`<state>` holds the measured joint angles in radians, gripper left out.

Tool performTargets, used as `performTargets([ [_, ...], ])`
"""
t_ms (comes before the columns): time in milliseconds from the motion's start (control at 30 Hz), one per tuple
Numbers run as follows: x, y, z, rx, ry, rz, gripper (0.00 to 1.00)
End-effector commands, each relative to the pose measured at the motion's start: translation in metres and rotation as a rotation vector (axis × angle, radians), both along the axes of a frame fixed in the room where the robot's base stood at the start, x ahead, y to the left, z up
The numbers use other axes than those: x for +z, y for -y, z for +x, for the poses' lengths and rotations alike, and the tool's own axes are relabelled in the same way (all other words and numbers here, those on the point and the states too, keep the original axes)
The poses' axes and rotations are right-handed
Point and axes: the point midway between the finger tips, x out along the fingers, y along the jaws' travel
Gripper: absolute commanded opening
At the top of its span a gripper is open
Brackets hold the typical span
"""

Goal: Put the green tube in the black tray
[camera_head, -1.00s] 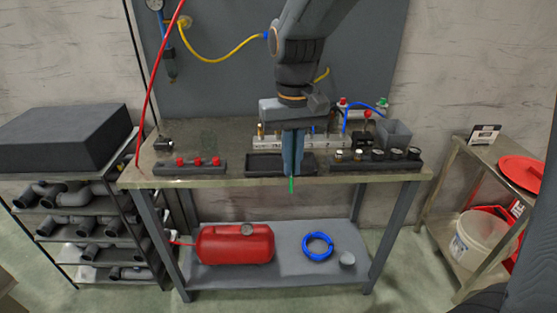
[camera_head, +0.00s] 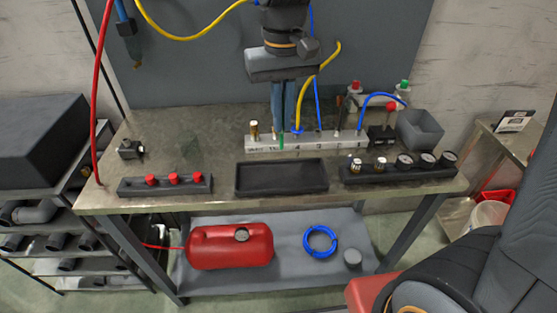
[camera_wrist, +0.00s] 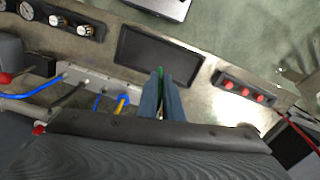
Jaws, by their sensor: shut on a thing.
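My gripper (camera_head: 284,122) has its two blue fingers shut on the green tube (camera_head: 281,141), which hangs down in front of the grey manifold block. In the wrist view the green tube's tip (camera_wrist: 160,70) shows between the fingertips of my gripper (camera_wrist: 162,80), and most of the tube is hidden by them. The black tray (camera_head: 282,177) is empty and lies flat near the bench's front edge. In the wrist view the tray (camera_wrist: 150,47) lies beyond the fingertips, with the tips overlapping its near edge. The tube's exact height above the bench is hard to tell.
The manifold block (camera_head: 345,140) with yellow and blue hoses stands behind the tray. A rack with red knobs (camera_head: 165,186) is left of the tray, and a gauge rack (camera_head: 400,173) is to its right. A grey bin (camera_head: 420,130) stands at the back right.

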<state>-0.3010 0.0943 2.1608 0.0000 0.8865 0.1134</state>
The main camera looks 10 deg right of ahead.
Motion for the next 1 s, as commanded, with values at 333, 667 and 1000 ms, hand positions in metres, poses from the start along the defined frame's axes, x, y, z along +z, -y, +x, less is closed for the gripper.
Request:
performTargets([
  [333, -0.047, -0.001, -0.002, 0.003, -0.004, -0.001, 0.0],
  [667, -0.084, 0.0, -0.002, 0.001, -0.004, -0.001, 0.0],
  [1000, -0.1, 0.0, 0.0, 0.0, 0.0, 0.0, 0.0],
])
